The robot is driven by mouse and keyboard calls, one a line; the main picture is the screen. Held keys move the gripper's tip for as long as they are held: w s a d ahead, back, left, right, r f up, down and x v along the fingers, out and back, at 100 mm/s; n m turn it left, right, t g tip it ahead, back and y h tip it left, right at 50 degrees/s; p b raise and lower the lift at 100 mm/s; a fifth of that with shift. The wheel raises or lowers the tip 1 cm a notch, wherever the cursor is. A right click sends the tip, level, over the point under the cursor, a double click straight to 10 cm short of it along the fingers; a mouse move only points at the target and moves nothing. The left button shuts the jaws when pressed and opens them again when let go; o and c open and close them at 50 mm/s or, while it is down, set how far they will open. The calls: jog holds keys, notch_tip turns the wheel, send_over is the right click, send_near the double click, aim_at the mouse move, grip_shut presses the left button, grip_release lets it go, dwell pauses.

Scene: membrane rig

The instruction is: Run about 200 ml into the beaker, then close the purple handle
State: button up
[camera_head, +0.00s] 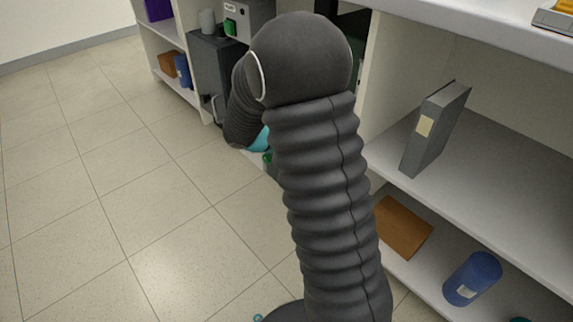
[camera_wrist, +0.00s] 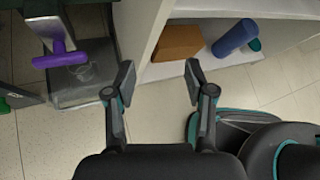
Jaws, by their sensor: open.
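In the wrist view a purple handle (camera_wrist: 62,57) sits at the end of a pale metal stem (camera_wrist: 48,30) at the upper left. Below and right of it, a faint clear round outline, seemingly the beaker (camera_wrist: 82,72), shows over a dark grey surface. Its liquid level cannot be read. My gripper (camera_wrist: 160,82) is open and empty, its fingers apart, to the right of the handle and touching nothing. In the head view my arm hides the gripper, and neither the handle nor the beaker can be made out.
A brown box (camera_wrist: 178,43) and a blue cylinder (camera_wrist: 235,38) lie on the low white shelf. A grey binder (camera_head: 436,128) stands on the shelf at right. A dark grey cabinet (camera_head: 215,75) stands behind my arm. The tiled floor (camera_head: 100,190) at left is clear.

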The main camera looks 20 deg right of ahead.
jog(key=w+f+n+t+h+p, duration=0.2)
jog(key=w+f+n+t+h, duration=0.15)
jog(key=w+f+n, duration=0.5)
jog(key=w+f+n+t+h+p, duration=0.15)
jog(key=w+f+n+t, duration=0.35)
jog(key=f+n, duration=0.6)
jog(key=b+x, duration=0.1)
jog(key=x, duration=0.7)
jog(key=shift+w+g+b, duration=0.2)
jog(key=shift+g+b, duration=0.1)
jog(key=shift+g, duration=0.15)
jog(key=shift+r, duration=0.1)
jog(key=shift+c, duration=0.2)
grip_shut()
